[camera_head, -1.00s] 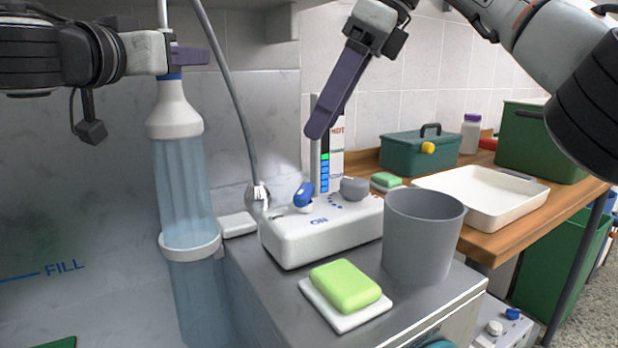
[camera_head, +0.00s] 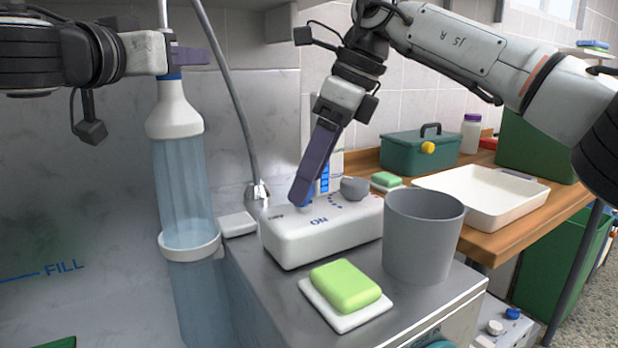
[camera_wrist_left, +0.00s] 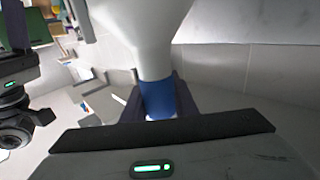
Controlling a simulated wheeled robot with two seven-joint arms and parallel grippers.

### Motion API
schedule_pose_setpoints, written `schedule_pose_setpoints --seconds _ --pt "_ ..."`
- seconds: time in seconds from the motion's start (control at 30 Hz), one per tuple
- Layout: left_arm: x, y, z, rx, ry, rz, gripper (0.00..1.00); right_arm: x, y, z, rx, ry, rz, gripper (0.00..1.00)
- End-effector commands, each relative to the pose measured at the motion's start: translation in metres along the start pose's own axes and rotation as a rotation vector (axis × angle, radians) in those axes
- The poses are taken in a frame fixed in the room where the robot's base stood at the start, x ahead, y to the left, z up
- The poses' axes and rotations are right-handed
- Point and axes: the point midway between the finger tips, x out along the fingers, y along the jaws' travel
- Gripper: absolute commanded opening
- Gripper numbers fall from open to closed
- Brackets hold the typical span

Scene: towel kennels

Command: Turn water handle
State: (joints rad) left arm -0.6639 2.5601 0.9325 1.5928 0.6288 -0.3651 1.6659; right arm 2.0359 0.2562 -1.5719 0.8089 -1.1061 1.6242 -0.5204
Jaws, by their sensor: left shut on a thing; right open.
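The white control box (camera_head: 290,240) stands on the grey counter, with ON printed in blue on its top. The blue water handle (camera_head: 307,203) on the box is mostly hidden behind my right gripper (camera_head: 303,192). That gripper's purple fingers point down at the handle; I cannot tell whether they touch it. A grey knob (camera_head: 354,188) sits to the right. My left gripper (camera_head: 182,62) is shut on the neck of a white bell-shaped shower head (camera_head: 174,112), at its blue collar (camera_wrist_left: 158,98). A translucent blue column (camera_head: 182,185) hangs below the head and passes a white ring (camera_head: 190,247).
A green soap on a white dish (camera_head: 345,287) and a grey bucket (camera_head: 422,235) stand at the counter's front. A grey hose (camera_head: 232,90) runs down behind the box. A white tray (camera_head: 480,195) and a green toolbox (camera_head: 420,150) sit on the wooden bench at right.

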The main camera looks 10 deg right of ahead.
Motion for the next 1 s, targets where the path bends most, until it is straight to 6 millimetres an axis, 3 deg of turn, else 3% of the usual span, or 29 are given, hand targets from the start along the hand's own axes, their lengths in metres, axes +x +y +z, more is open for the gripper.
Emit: schedule_pose_setpoints --seconds 0.13,0.43,0.7,1.0 --pt "-0.0003 -0.0001 -0.0020 0.000 0.003 0.000 0.00 0.0109 0.0003 -0.0001 -0.001 0.000 0.001 0.69" --pt "-0.0003 -0.0002 -0.0019 0.000 0.003 0.000 0.00 0.0130 0.0003 0.0000 0.000 0.000 0.001 0.69" --pt "-0.0003 -0.0001 -0.0020 0.000 0.003 0.000 0.00 0.0127 0.0002 0.0000 0.000 0.000 0.001 0.28" --pt "-0.0003 -0.0001 -0.0020 0.000 0.003 0.000 0.00 0.0124 0.0006 -0.0002 0.039 0.001 -0.015 0.28"
